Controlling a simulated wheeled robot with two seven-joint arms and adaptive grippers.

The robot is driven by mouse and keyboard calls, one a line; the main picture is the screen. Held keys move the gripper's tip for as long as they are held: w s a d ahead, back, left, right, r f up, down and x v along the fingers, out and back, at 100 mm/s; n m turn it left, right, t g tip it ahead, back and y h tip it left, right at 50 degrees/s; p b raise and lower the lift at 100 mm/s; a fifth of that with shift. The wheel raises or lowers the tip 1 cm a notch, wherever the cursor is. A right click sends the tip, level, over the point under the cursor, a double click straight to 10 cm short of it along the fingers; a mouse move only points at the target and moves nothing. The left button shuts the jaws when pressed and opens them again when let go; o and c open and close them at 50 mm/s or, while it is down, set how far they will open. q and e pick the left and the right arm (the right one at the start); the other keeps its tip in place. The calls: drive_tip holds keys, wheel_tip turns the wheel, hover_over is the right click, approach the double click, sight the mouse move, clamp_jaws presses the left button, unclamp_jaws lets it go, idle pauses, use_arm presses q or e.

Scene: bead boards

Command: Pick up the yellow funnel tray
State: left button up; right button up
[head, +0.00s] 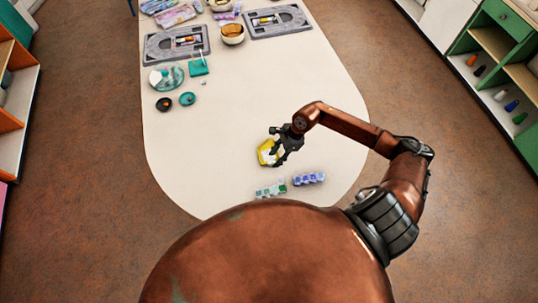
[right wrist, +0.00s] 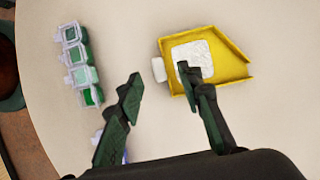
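The yellow funnel tray (head: 267,152) lies on the pale table near its rounded end. In the right wrist view the yellow funnel tray (right wrist: 239,68) has a white patch on its floor and a narrowing end at the right. My right gripper (head: 279,146) is at the tray and partly covers it. In the right wrist view my right gripper (right wrist: 158,82) has its fingers spread wide. One finger overlaps the tray's near side and the other is over bare table to the left. Whether a finger touches the tray cannot be told. My left gripper is not in view.
A box row with green contents (head: 271,190) and one with purple contents (head: 309,179) lie near the tray. Bead boards (head: 151,55) (head: 250,31), a bowl (head: 233,41) and small dishes (head: 187,99) stand farther back. The middle of the table (head: 220,130) is clear.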

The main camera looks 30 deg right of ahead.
drive_tip(key=shift+x, duration=1.35)
drive_tip(key=shift+c, duration=0.6)
clamp_jaws()
